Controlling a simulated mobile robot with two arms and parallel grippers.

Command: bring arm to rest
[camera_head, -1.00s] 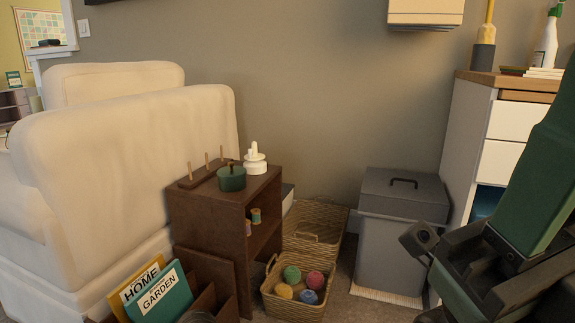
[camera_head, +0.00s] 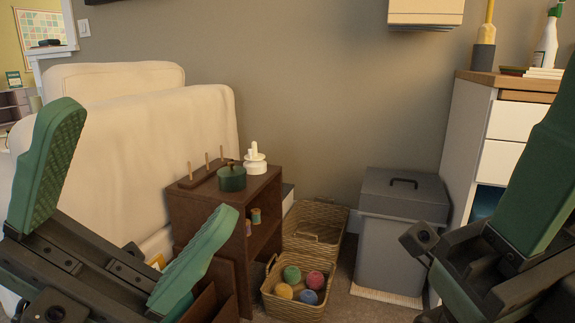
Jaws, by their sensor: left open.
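My left gripper (camera_head: 138,182) has come in at the lower left. Its two green ribbed fingers are spread wide with nothing between them. It stands in front of the cream armchair (camera_head: 190,125) and hides the magazines and part of the rack below. My right arm's gripper shows at the right edge, cut off by the frame. Only one green finger and dark links of it are in view, so its jaw state cannot be seen.
A brown shelf (camera_head: 190,210) holds a green pot (camera_head: 232,178) and a white stacked item (camera_head: 255,160). A yarn basket (camera_head: 292,308) and an empty-looking basket (camera_head: 318,222) stand beside it. A grey lidded bin (camera_head: 385,250) and a white cabinet (camera_head: 470,140) are at the right.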

